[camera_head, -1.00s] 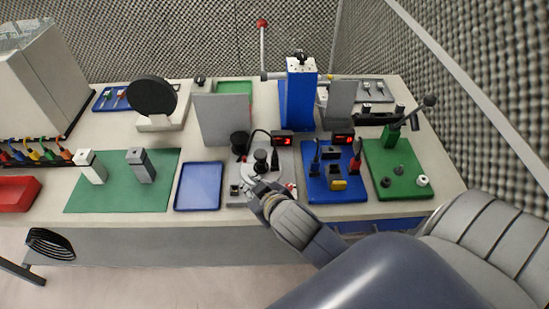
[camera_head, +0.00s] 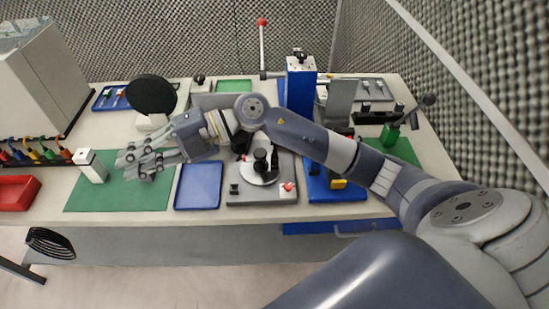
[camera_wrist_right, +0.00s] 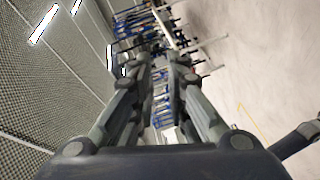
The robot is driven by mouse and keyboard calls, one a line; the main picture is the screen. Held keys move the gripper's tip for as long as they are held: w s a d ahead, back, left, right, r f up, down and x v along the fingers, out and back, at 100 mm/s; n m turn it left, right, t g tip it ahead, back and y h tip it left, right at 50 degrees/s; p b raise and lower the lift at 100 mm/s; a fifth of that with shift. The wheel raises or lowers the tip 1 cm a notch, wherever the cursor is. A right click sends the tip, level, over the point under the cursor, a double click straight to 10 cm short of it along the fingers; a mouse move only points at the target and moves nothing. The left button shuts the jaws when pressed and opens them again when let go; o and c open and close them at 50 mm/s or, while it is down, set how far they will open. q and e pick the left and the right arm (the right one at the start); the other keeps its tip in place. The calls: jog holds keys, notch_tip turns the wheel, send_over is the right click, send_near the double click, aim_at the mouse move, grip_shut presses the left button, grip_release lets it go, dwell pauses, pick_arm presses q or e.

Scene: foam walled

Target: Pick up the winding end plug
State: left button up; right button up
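I cannot tell with certainty which small part is the winding end plug. My right gripper (camera_head: 130,166) reaches in from the right and hangs over the green mat (camera_head: 90,199), its fingers pointing left. Its two fingers are apart in the right wrist view (camera_wrist_right: 163,65), with nothing seen between them. A white block (camera_head: 91,167) stands upright on the mat, just left of the fingertips. The spot where a grey block stood on the mat is covered by the gripper. My left gripper is in neither view.
An empty blue tray (camera_head: 198,187) lies right of the mat. A grey fixture with a round plate (camera_head: 258,173) stands beside it. A black disc on a stand (camera_head: 152,94) rises behind the gripper. A red bin (camera_head: 17,192) sits at the far left.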

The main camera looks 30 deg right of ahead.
jog(key=w+d+f+g+h, duration=0.1)
jog(key=d+f+h, duration=0.4)
jog(key=d, duration=0.1)
jog(key=m+g+h, duration=0.2)
jog(key=m+h, duration=0.2)
jog(key=h, duration=0.7)
send_over(275, 155)
jog(key=w, duration=0.1)
jog(key=f, duration=0.2)
jog(key=shift+n, duration=0.3)
jog(key=f, duration=0.1)
jog(key=f+p, duration=0.1)
jog(key=f, duration=0.2)
jog(key=shift+d+p, duration=0.3)
jog(key=shift+s+a+f+p, duration=0.1)
jog(key=shift+f+p, duration=0.4)
jog(key=shift+f, duration=0.05)
notch_tip(275, 155, down, 3)
jog(key=shift+s+f+p, duration=0.15)
jog(key=shift+p, duration=0.75)
jog(key=shift+f, duration=0.6)
grip_shut()
